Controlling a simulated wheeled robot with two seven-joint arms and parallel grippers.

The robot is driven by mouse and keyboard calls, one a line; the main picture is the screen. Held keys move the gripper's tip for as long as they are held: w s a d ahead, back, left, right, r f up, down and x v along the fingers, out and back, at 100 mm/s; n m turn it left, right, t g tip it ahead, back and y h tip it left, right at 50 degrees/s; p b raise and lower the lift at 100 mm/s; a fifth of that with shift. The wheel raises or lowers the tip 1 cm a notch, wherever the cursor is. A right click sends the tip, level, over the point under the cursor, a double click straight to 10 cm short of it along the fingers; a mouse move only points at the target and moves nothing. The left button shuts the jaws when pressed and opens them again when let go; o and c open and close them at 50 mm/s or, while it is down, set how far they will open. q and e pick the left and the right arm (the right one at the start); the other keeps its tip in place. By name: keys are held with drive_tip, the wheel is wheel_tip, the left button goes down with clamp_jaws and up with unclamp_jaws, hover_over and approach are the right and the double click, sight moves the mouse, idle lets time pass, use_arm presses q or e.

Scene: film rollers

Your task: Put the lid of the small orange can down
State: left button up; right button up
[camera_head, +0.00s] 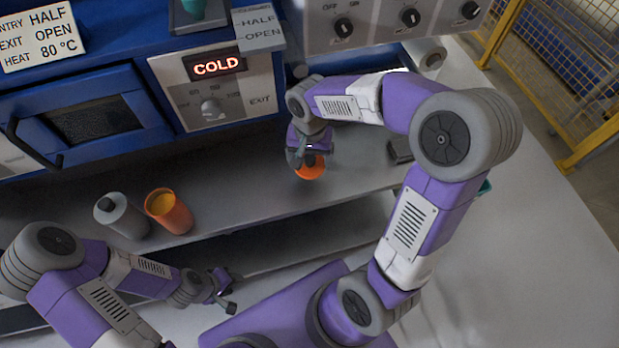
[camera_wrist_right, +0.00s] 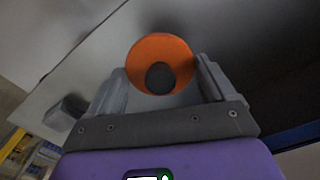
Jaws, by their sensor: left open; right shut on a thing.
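The orange lid (camera_head: 312,172) is a round disc held by my right gripper (camera_head: 305,160) above or at the grey worktop; I cannot tell whether it touches. In the right wrist view the lid (camera_wrist_right: 172,52) shows a dark round knob and sits between the fingers of my right gripper (camera_wrist_right: 165,88). An open orange can (camera_head: 169,211) with a yellowish inside stands on the worktop to the left, apart from this gripper. My left gripper (camera_head: 224,290) is open and empty low in the picture, in front of the worktop edge.
A grey bottle (camera_head: 122,216) stands beside the orange can. A small dark block (camera_head: 400,150) lies right of my right gripper. The blue machine with the COLD display (camera_head: 216,66) stands behind. The worktop (camera_head: 240,180) between can and right gripper is clear.

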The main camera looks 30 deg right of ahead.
sight(309, 158)
wheel_tip(309, 158, down, 7)
drive_tip(key=shift+w+f+b, duration=0.1)
drive_tip(key=shift+b, duration=0.9)
drive_tip(key=shift+f, duration=0.1)
drive_tip(key=o, duration=0.9)
drive_tip(key=shift+c, duration=0.2)
drive_tip(key=shift+r, duration=0.5)
wheel_tip(309, 158, up, 11)
drive_tip(key=p, duration=0.3)
drive_tip(key=shift+r+p, duration=0.2)
drive_tip(key=shift+p, duration=0.2)
